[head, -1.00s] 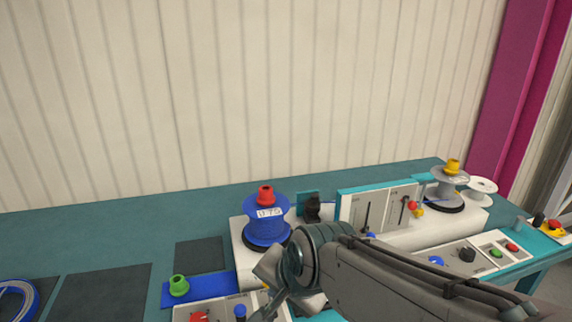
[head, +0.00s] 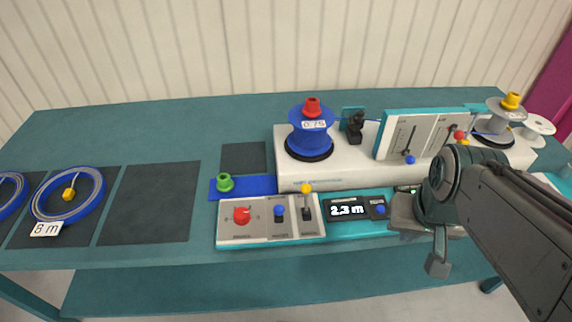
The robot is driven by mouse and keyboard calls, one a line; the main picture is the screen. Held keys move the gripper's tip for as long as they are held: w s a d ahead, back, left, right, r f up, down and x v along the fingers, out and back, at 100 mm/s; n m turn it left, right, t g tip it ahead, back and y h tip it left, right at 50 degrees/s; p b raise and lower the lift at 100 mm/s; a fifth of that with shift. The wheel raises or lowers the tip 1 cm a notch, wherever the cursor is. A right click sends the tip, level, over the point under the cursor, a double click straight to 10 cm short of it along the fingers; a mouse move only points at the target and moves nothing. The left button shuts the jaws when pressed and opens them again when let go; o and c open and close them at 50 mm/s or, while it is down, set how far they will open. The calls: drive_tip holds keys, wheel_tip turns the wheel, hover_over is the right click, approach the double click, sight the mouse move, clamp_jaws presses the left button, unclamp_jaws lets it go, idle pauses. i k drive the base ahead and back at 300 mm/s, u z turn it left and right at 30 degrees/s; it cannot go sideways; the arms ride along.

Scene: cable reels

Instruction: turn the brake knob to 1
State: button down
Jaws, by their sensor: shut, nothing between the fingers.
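A red knob (head: 241,215) sits at the left of the pale control panel (head: 265,232) near the table's front edge. Small marks surround it and a label lies below it, too small to read, so I cannot tell its setting or whether it is the brake knob. A blue-topped switch (head: 279,211) and a yellow-topped lever (head: 306,191) stand to its right. My gripper (head: 437,265) is shut and empty, pointing down near the table's front edge, well to the right of the red knob and apart from it. My arm hides the panel's right part.
Behind stand a blue reel (head: 311,137) marked 0.75, an upright panel with levers (head: 408,137) and a grey reel (head: 497,118). A green knob-like piece (head: 225,182) is on the left. A coil (head: 45,205) marked 8 m lies on a dark mat.

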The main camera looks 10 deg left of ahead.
sight(242, 216)
drive_tip(key=u, duration=1.15)
drive_tip(key=k, duration=0.5)
drive_tip(key=u, duration=0.8)
drive_tip(key=i, duration=0.55)
